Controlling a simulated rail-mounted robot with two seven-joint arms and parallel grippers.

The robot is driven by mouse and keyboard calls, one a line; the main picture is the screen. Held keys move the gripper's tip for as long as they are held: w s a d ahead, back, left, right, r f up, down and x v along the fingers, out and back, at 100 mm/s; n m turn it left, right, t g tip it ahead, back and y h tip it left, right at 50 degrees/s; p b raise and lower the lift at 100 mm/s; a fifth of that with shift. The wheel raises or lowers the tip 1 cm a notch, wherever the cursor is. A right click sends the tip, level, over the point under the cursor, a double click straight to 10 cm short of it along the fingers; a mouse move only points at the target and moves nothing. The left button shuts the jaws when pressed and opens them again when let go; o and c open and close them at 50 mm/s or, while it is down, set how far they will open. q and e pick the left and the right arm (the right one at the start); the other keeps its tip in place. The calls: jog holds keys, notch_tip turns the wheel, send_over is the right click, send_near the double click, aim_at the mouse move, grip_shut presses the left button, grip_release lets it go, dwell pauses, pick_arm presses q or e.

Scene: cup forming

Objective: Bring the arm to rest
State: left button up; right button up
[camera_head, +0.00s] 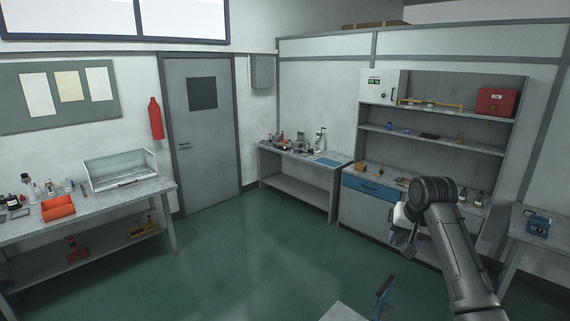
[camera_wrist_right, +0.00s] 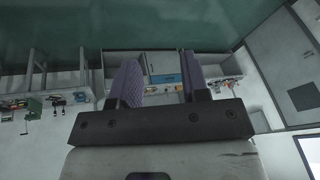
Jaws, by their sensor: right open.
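My right arm comes in from the lower right of the head view and bends at a dark joint. My right gripper (camera_head: 406,232) is partly hidden behind that joint, in front of the lower cabinet. In the right wrist view my right gripper (camera_wrist_right: 158,82) shows its two purple-grey fingers wide apart, with nothing between them. It is open and touches nothing that I can see. The wrist view shows the room upside down. My left gripper is not in view.
A shelf cabinet (camera_head: 439,118) with a red box (camera_head: 496,102) stands behind my right arm. A small table (camera_head: 515,235) is at the right. A bench (camera_head: 90,212) with a red tray (camera_head: 58,208) is at the left. The green floor (camera_head: 240,255) is clear in the middle.

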jog(key=s+a+r+n+t+h, duration=0.1)
jog(key=s+a+r+n+t, duration=0.15)
jog(key=r+t, duration=0.45)
jog(key=s+a+r+n+t+h, duration=0.1)
jog(key=s+a+r+n+t, duration=0.2)
jog(key=r, duration=0.8)
jog(key=s+a+f+g+y+p, duration=0.1)
jog(key=s+f+g, duration=0.2)
jog(key=s+f, duration=1.4)
jog(key=s+a+f+g+y+p, duration=0.1)
jog(key=s+a+f+g+p, duration=0.1)
jog(key=s+f, duration=1.55)
jog(key=s+f+g, duration=0.5)
jog(key=s+f, duration=0.8)
jog(key=f, duration=0.2)
jog(key=shift+f+g, duration=0.2)
jog(key=shift+g, duration=0.2)
jog(key=shift+n, duration=0.25)
